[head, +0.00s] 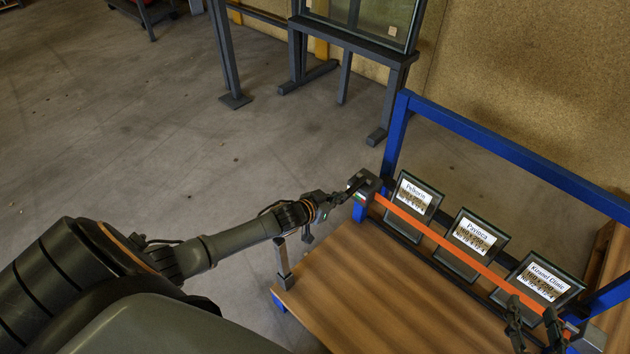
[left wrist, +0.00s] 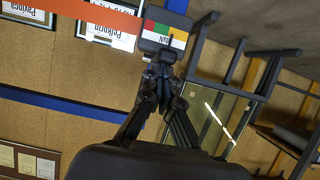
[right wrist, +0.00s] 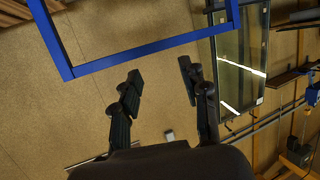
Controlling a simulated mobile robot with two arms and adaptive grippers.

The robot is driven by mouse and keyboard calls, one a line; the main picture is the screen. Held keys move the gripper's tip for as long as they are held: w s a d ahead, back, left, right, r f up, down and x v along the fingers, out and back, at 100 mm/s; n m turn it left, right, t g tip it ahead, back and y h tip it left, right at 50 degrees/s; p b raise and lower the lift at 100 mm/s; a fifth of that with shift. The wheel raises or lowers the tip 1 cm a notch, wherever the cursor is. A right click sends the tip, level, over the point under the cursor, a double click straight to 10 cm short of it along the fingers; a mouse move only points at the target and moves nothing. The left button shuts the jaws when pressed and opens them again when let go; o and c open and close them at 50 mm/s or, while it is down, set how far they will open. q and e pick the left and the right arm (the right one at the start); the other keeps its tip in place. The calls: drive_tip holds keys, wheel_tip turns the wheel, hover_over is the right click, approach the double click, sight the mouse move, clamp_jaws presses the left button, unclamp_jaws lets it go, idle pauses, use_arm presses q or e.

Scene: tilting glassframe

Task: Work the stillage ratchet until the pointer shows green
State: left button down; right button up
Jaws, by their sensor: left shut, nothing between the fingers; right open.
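The ratchet (head: 364,186) is a grey box at the left end of an orange strap (head: 440,240) on the blue stillage (head: 520,150). In the left wrist view the ratchet (left wrist: 165,30) carries a green, yellow and red scale; I cannot make out where its pointer stands. My left gripper (head: 338,197) is shut and empty right at the ratchet; its fingertips (left wrist: 164,70) lie just below the box in the left wrist view. I cannot tell whether they touch it. My right gripper (head: 533,312) is open and empty by the strap's right end, and also shows in its wrist view (right wrist: 160,74).
Three labelled glass panes (head: 416,196) lean behind the strap. A wooden deck (head: 375,290) lies in front of them, with a grey post (head: 284,266) at its left corner. A dark rack with glass (head: 350,40) stands behind.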

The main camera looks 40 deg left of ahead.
use_arm(q)
drive_tip(key=p+v, duration=0.5)
drive_tip(key=v, duration=0.6)
use_arm(e)
drive_tip(key=s+d+f+g+h, duration=0.1)
drive_tip(key=s+f+g, duration=0.3)
drive_tip(key=s, duration=0.4)
drive_tip(key=s+d+f+g+h, duration=0.1)
drive_tip(key=s+d+f+g, duration=0.3)
drive_tip(key=s+g, duration=0.2)
drive_tip(key=shift+s+d+f+m+g+h, duration=0.3)
drive_tip(key=shift+s+f+h, duration=0.1)
drive_tip(key=shift+s, duration=0.55)
